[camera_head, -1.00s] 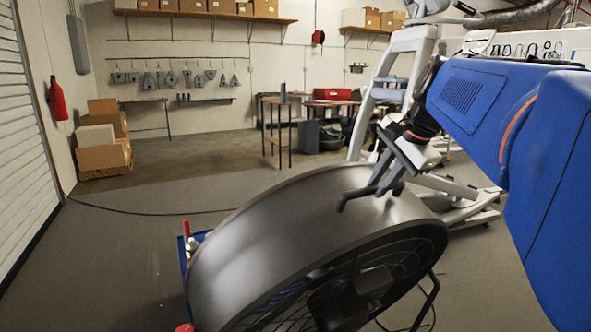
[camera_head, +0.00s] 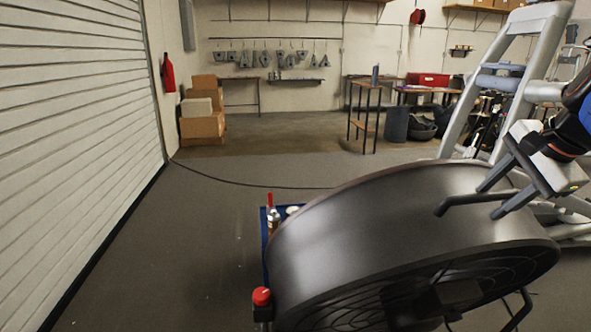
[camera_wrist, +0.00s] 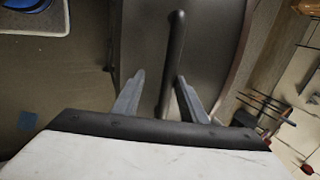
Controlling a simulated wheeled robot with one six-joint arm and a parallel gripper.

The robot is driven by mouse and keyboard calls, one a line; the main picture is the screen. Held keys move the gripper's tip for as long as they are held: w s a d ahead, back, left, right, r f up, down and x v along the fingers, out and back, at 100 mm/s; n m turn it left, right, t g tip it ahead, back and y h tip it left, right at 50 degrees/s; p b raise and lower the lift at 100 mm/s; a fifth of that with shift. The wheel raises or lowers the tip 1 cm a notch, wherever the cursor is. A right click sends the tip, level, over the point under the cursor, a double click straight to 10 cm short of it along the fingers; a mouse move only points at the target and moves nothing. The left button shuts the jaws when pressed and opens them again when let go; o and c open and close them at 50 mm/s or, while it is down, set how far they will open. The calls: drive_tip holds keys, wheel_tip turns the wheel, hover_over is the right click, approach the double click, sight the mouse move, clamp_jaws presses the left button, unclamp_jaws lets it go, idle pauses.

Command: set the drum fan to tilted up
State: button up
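The drum fan (camera_head: 390,230) is a large dark grey drum in the lower middle of the head view. Its near grille faces low toward the camera, and its curved side slopes up to the right. A black bar handle (camera_head: 462,203) sticks out from the drum's side. My gripper (camera_head: 490,200) is at the handle, on the right. In the wrist view, the handle (camera_wrist: 174,60) runs between my two spread fingers (camera_wrist: 158,100), with gaps visible beside it. The fan's lower stand is mostly hidden.
A blue item with red-capped parts (camera_head: 262,297) stands close against the fan's left side. A grey elliptical machine (camera_head: 470,115) is just behind my gripper on the right. Boxes (camera_head: 203,115) stand by the back wall. The floor to the left is clear.

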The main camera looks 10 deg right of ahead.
drive_tip(key=shift+r, duration=0.1)
idle(0.4)
drive_tip(key=shift+s+r, duration=0.15)
drive_tip(key=shift+r, duration=0.3)
drive_tip(key=v, duration=1.6)
drive_tip(key=shift+s, duration=0.25)
drive_tip(key=shift+r, duration=0.1)
